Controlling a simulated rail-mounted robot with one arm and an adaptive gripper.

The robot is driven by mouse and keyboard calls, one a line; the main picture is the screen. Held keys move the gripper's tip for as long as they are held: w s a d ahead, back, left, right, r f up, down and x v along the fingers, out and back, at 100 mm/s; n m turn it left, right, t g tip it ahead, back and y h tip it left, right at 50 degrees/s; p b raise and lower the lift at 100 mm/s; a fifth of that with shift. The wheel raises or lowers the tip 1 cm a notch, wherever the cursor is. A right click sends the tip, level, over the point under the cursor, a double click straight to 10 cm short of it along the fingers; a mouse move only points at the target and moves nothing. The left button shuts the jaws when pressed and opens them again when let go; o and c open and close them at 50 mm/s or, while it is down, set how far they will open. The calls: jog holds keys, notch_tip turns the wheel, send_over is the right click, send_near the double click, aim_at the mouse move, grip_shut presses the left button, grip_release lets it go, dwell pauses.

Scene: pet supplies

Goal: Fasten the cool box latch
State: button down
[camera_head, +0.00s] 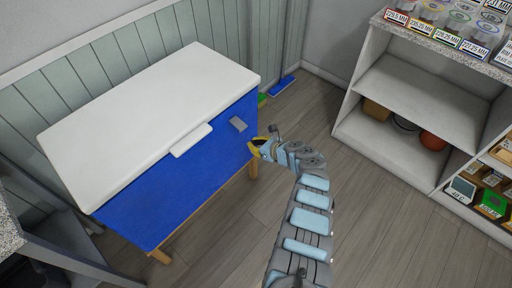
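The cool box (165,190) has a blue body on wooden legs and stands against the panelled wall. Its white lid (140,95) lies down over the top and looks closed. A white tab (191,140) sits at the middle of the lid's front edge and overlaps the blue front. My gripper (260,146) is by the box's right front corner, below and right of the grey piece. Its fingers are small and partly hidden, and nothing shows held.
A dark-framed table with a speckled top (8,228) is at the left edge. The wooden floor (400,235) between is clear.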

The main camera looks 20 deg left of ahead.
aim_at(238, 125)
jog(key=shift+b+x, duration=3.75)
jog(key=shift+b, duration=0.4)
jog(key=r+p, duration=0.2)
jog(key=p, duration=0.1)
jog(key=d+r+p, duration=0.1)
jog(key=r, duration=0.1)
jog(key=shift+s+r, duration=0.1)
jog(key=shift+s, duration=0.2)
jog(key=shift+d+r+p, duration=0.15)
jog(key=shift+r+p, duration=0.05)
jog(key=shift+p, duration=0.5)
